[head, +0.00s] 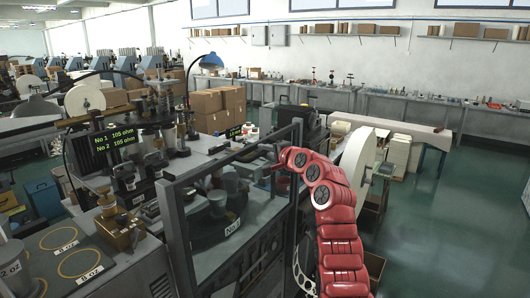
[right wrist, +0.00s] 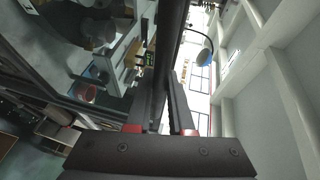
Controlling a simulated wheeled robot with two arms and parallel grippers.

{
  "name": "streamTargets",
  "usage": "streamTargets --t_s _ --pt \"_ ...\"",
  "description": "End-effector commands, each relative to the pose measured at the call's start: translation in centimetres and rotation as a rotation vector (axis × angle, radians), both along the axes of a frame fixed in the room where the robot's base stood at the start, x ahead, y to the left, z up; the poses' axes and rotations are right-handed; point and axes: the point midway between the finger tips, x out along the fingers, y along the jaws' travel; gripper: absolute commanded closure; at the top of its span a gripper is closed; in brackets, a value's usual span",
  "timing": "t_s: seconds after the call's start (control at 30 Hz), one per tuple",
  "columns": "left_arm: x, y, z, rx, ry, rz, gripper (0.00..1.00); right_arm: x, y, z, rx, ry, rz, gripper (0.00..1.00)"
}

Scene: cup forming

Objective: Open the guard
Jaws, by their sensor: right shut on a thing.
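The guard (head: 178,235) is a dark-framed box with clear panels, standing in front of the cup-forming machine in the middle of the head view. Metal parts of the machine (head: 217,200) show through its panels. My right gripper (head: 276,168), on the red arm, is at the guard's right side near the upper edge. In the right wrist view its two dark fingers (right wrist: 168,85) are closed around a dark bar (right wrist: 172,30) of the guard's frame. The exact grip point is partly hidden. My left gripper is in neither view.
A bench with a readout (head: 114,139) and ringed "8 OZ" spots (head: 78,262) stands at the left. A large white roll (head: 356,160) is just right of my red arm. Cardboard boxes (head: 216,108) stand behind the guard. Green floor (head: 450,230) is open at the right.

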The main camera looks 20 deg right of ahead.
Motion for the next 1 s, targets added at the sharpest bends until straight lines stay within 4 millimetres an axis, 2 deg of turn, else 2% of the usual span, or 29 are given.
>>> streamTargets --t_s 0.3,0.47,0.67,1.0 --pt "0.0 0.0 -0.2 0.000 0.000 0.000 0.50 0.0 0.0 -0.3 0.000 0.001 0.000 1.00" --pt "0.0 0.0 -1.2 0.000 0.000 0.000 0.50 0.0 0.0 -2.0 0.000 0.004 -0.001 1.00" --pt "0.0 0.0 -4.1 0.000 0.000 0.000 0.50 0.0 0.0 -6.8 0.000 0.003 0.001 1.00" --pt "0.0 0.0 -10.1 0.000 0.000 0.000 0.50 -0.1 0.0 -19.0 0.002 0.008 0.002 1.00"
